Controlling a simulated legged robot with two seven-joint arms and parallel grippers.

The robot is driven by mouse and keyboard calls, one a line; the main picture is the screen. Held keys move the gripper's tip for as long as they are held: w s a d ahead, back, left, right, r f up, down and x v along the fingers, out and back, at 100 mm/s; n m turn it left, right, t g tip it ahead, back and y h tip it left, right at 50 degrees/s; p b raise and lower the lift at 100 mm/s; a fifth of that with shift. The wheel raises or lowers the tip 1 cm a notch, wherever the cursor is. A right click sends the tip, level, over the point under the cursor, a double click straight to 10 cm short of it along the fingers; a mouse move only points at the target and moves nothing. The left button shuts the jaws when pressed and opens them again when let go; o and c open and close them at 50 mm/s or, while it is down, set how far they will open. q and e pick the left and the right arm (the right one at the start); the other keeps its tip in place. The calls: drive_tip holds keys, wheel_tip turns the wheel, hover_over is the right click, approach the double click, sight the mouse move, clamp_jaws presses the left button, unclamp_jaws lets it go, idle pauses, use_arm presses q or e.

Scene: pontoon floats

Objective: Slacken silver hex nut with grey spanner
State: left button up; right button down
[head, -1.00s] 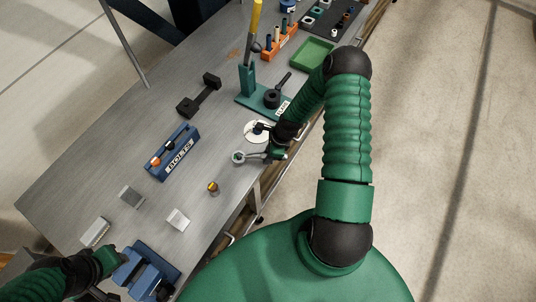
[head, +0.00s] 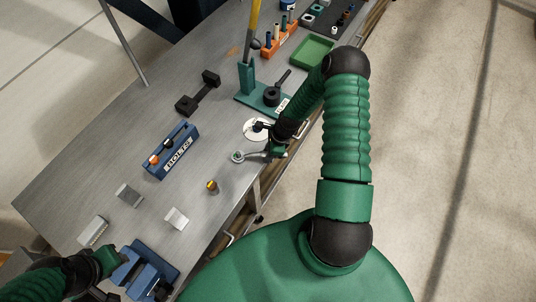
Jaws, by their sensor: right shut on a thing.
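My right gripper (head: 273,148) is shut on the grey spanner (head: 255,155), near the table's right edge. The spanner lies low over the table, its head pointing left. A small silver hex nut (head: 238,157) seems to sit at the spanner's head; at this size I cannot tell whether the head is fully around it. My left gripper (head: 118,262) is at the bottom left, by a blue vise (head: 150,272); its fingers are not clear.
A white disc (head: 254,127) lies just behind the spanner. A green press-like stand (head: 252,99) stands further back. A blue bolt rack (head: 172,155), a black dumbbell-shaped part (head: 197,96), grey blocks and a small yellow-topped part (head: 212,186) are left and front. Bare tabletop lies between.

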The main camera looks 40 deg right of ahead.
drive_tip(key=shift+w, duration=0.2)
drive_tip(key=shift+w+d+n, duration=0.1)
drive_tip(key=shift+n, duration=0.2)
drive_tip(key=shift+w+d+n+b, duration=0.3)
drive_tip(key=shift+n+b, duration=0.1)
drive_tip(key=shift+b, duration=0.1)
drive_tip(key=shift+w+g, duration=0.15)
drive_tip(key=shift+g, duration=0.15)
drive_tip(key=shift+w+d+n+y+b, duration=0.2)
drive_tip(key=shift+w+n+y+b, duration=0.15)
drive_tip(key=shift+n, duration=0.25)
drive_tip(key=shift+w+d+n+b, duration=0.25)
drive_tip(key=shift+w+n+b, duration=0.15)
drive_tip(key=shift+n+b, duration=0.1)
